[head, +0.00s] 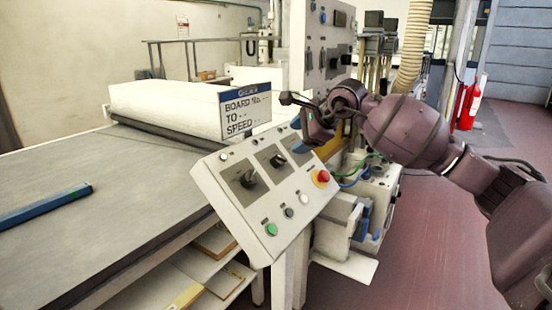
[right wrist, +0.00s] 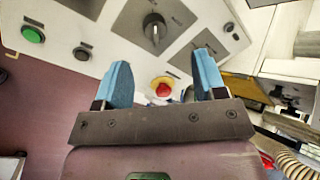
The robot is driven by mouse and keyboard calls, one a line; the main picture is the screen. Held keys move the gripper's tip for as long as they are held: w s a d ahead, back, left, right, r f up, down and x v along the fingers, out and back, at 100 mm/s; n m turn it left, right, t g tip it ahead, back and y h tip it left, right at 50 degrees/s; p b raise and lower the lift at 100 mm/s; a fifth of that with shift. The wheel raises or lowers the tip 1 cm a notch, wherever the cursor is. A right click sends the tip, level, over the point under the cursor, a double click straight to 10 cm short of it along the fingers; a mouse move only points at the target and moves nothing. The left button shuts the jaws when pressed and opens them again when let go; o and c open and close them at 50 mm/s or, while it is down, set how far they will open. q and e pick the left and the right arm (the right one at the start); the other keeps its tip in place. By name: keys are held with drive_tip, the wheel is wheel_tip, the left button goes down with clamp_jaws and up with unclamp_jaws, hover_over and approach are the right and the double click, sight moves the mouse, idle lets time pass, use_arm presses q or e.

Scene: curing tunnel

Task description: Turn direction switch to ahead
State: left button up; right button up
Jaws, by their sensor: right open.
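A tilted white control panel (head: 225,205) stands in the middle of the head view. It has two dark rotary knobs on grey plates, a left knob (head: 248,179) and a right knob (head: 278,160). Their labels are too small to read, so I cannot tell which is the direction switch. One knob (right wrist: 155,28) shows in the right wrist view, ahead of the fingers. My right gripper (head: 298,135) is above the panel's upper right; its blue fingers (right wrist: 163,82) are apart, with nothing gripped. My left gripper is out of view.
The panel also bears a green button (head: 271,229) and a red mushroom button (head: 320,178). A grey conveyor table (head: 110,185) with a blue bar (head: 45,207) lies to the left. A sign (head: 245,113) stands behind the panel. An upright cabinet (head: 318,55) rises behind my right gripper.

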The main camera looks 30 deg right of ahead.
sight(281, 158)
drive_tip(key=shift+n+g+h, duration=0.3)
drive_tip(key=shift+n+g, duration=0.1)
drive_tip(key=x, duration=0.6)
drive_tip(key=b+x, duration=0.1)
drive_tip(key=x, duration=0.2)
drive_tip(key=shift+s+d+f, duration=0.1)
drive_tip(key=shift+s+f, duration=0.15)
drive_tip(key=shift+f, duration=0.2)
drive_tip(key=shift+w+f, duration=0.4)
drive_tip(key=shift+w, duration=0.05)
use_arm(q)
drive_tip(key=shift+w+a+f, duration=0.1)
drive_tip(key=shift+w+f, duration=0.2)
use_arm(e)
drive_tip(key=shift+w+f, duration=0.15)
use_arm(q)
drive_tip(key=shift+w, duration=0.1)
use_arm(e)
drive_tip(key=shift+c, duration=0.5)
drive_tip(key=c, duration=0.8)
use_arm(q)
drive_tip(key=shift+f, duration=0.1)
